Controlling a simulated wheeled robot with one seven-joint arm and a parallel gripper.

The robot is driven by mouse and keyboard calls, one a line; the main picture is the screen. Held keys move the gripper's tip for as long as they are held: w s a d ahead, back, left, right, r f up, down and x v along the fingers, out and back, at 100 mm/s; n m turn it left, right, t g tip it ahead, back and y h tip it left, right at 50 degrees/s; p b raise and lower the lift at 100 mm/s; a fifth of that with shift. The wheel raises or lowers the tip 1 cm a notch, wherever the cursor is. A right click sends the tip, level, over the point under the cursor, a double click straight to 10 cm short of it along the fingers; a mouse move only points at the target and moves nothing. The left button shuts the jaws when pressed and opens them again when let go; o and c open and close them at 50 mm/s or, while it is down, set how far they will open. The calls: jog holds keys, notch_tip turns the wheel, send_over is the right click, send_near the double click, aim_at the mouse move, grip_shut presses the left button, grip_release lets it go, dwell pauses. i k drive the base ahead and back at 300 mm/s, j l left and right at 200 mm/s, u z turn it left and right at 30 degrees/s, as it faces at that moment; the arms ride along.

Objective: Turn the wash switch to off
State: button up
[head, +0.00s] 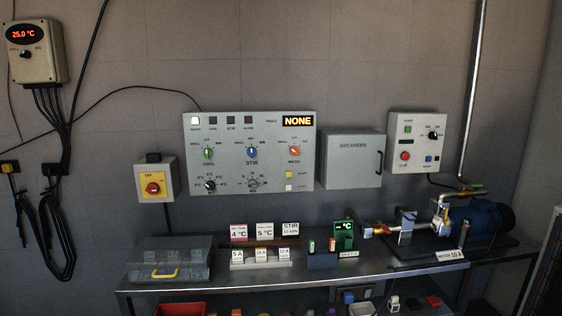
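The wash switch (293,151) is an orange rotary knob at the upper right of the grey control panel (225,174) on the back wall. Its label "WASH" is below it, and small position marks are around it. The knob seems turned to the side, but its exact pointing is too small to read surely. The green COOL knob (208,153) and the blue STIR knob (252,152) are in the same row to its left. My gripper is not in view.
A grey breaker box (352,160) is right of the panel, and a yellow isolator with a red knob (153,188) is left. Below, a metal bench (225,284) carries a clear-lidded box (168,262), label cards (265,231) and a blue pump (485,216). The space before the panel is clear.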

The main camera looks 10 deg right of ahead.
aim_at(294, 150)
jog(key=i+l, duration=0.1)
jog(key=i, duration=1.75)
jog(key=i+u, duration=0.45)
